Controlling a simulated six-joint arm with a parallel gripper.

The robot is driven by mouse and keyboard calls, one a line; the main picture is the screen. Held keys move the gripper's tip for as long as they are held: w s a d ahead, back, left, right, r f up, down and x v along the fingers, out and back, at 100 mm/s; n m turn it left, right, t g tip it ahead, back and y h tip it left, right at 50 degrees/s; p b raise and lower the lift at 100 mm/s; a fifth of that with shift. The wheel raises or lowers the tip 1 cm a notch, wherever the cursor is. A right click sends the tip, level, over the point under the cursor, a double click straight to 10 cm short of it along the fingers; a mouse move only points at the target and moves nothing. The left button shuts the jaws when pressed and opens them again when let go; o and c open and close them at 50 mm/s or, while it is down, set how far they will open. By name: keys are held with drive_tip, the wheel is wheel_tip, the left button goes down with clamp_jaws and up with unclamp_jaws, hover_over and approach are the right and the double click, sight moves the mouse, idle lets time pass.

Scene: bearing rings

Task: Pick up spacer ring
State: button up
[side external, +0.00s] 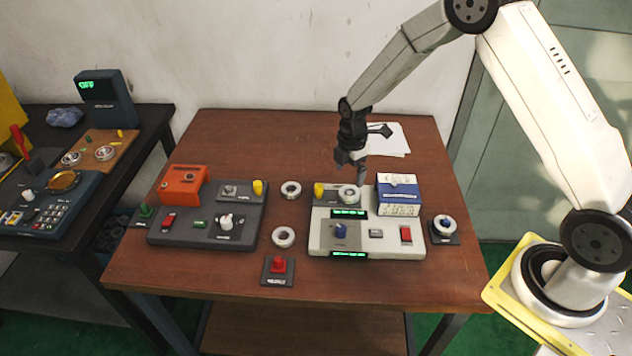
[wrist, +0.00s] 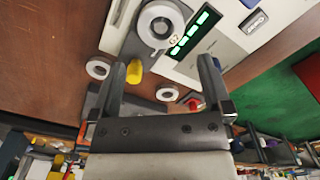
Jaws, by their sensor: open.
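Three pale rings are in view, and I cannot tell by marking which is the spacer ring. One ring (side external: 349,193) sits on the upper part of the white device (side external: 322,240); it shows large in the wrist view (wrist: 144,24). A second ring (side external: 291,188) and a third ring (side external: 283,237) lie on the brown table left of that device. Both also show smaller in the wrist view, one at the left (wrist: 98,68) and one near the middle (wrist: 167,93). My gripper (side external: 351,167) is open and empty, pointing down just above the ring on the white device.
A yellow knob (side external: 319,190) stands beside the ring on the white device. A blue and white box (side external: 398,194) stands at its right. A dark control box (side external: 205,225) with an orange block (side external: 183,183) is at the left. The back of the table is mostly clear.

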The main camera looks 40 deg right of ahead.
sight(350, 192)
drive_tip(key=shift+f, duration=0.65)
drive_tip(key=shift+f, duration=0.1)
drive_tip(key=shift+s+d+f, duration=0.1)
drive_tip(key=shift+d+f, duration=0.05)
drive_tip(key=shift+f, duration=1.1)
drive_tip(key=shift+d+f, duration=0.1)
drive_tip(key=shift+f, duration=1.15)
clamp_jaws()
drive_tip(key=shift+r, duration=0.1)
